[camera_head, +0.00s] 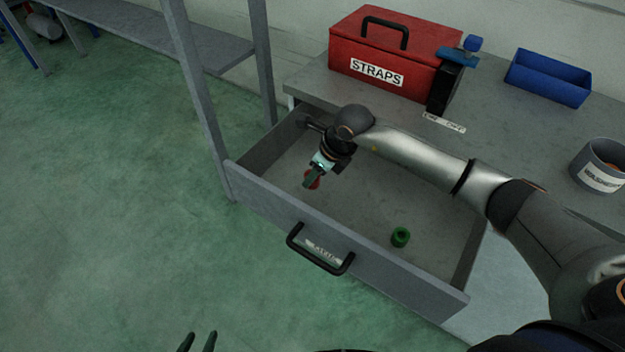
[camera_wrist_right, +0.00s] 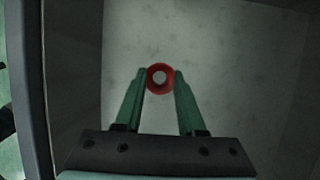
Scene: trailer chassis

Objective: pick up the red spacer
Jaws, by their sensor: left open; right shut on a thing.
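The red spacer (camera_head: 312,180) is a small ring inside the open grey drawer (camera_head: 375,203), toward its left end. In the right wrist view the red spacer (camera_wrist_right: 160,66) sits between the two green fingertips, its hole facing the camera. My right gripper (camera_head: 311,181) reaches down into the drawer and is shut on the red spacer; it also shows in the right wrist view (camera_wrist_right: 160,80). I cannot tell whether the spacer touches the drawer floor. My left gripper (camera_head: 198,343) is open and empty at the bottom edge of the head view, with only its fingertips showing.
A green spacer (camera_head: 400,237) stands in the drawer's right part. The drawer's front has a black handle (camera_head: 320,250). On the bench are a red STRAPS box (camera_head: 385,55), a blue bin (camera_head: 548,78) and a grey round container (camera_head: 600,165). Drawer walls surround my right gripper.

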